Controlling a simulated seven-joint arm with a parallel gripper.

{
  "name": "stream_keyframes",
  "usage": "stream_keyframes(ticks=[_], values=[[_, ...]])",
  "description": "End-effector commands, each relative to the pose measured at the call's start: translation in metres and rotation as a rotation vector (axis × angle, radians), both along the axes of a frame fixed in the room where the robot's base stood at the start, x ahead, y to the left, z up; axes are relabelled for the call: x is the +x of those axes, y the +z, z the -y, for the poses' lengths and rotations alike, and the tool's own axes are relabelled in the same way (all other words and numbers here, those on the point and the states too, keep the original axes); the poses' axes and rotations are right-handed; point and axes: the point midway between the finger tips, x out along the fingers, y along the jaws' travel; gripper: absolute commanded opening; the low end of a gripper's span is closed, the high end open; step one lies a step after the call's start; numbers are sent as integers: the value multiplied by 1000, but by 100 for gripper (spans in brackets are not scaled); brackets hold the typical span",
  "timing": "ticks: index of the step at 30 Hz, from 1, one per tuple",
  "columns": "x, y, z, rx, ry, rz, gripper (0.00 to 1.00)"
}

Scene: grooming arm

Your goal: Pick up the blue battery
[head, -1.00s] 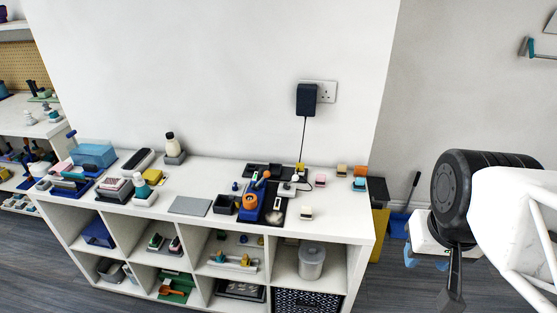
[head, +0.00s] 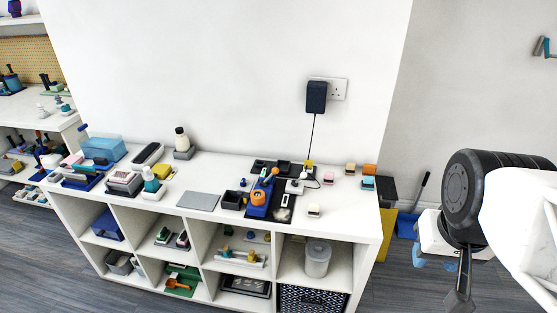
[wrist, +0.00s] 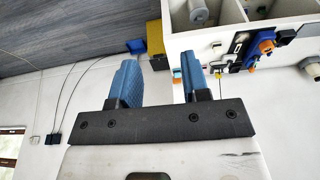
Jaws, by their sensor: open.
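My gripper (head: 434,264) hangs at the right of the head view, beyond the right end of the white shelf unit and well away from the things on its top. In the wrist view its two blue fingers (wrist: 158,62) stand wide apart with nothing between them. A small dark blue item (head: 243,183) stands on the shelf top, just behind a small black box. It is too small to tell whether it is the blue battery. No other thing can be clearly made out as the battery.
The white shelf unit (head: 334,229) carries a blue-and-orange tool stand (head: 258,201), a grey mat (head: 198,201) and a light blue box (head: 103,149). A black plug (head: 316,97) with a cable is on the wall. A yellow panel (head: 387,232) stands beside the unit's right end.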

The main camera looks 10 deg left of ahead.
Motion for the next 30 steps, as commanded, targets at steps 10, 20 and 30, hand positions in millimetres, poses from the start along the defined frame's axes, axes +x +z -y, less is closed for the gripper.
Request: stream_keyframes(ticks=[10,20,30], values=[[0,0,0,0,0,0,64],[3,1,-1,-1,6,-1,64],[47,15,-12,-17,114,-20,64]])
